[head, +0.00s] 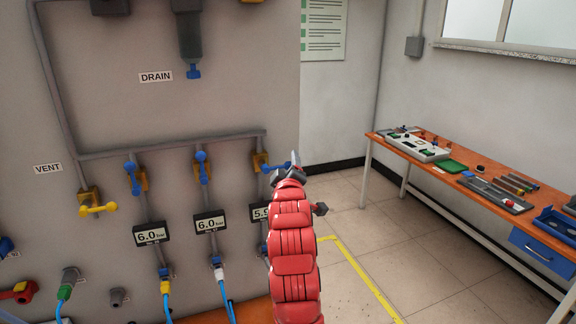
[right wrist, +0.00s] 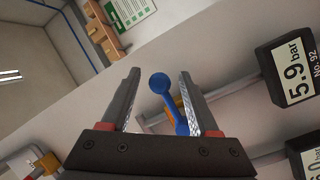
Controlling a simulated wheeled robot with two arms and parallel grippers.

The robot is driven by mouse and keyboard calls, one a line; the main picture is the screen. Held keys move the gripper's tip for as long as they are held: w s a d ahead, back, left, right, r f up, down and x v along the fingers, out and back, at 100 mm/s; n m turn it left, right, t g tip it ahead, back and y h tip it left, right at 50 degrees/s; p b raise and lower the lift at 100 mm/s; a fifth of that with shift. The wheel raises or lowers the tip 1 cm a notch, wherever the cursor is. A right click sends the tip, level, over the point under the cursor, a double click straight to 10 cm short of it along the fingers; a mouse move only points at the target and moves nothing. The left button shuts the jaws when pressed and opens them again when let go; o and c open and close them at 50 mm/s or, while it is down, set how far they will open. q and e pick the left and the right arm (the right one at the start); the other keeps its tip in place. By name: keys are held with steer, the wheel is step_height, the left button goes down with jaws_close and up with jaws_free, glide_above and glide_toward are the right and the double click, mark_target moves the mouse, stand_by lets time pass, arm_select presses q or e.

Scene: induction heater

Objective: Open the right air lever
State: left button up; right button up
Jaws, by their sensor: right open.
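The right air lever (head: 269,168) is blue, on a yellow valve at the right end of the wall pipe. In the head view it lies roughly sideways, with its outer end partly hidden by my right gripper (head: 287,168). In the right wrist view the lever (right wrist: 166,100), with its round blue knob, stands between the two fingers of my right gripper (right wrist: 158,75). The gripper is open, with visible gaps on both sides of the lever. My left gripper is not in view.
Two more blue levers, the middle one (head: 202,167) and the left one (head: 132,177), point roughly up and down. A yellow vent lever (head: 98,209) is at far left. The right pressure display (right wrist: 297,72) reads 5.9 bar. An orange workbench (head: 400,150) stands right, beyond open floor.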

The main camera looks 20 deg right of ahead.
jaws_close()
stand_by(1.3)
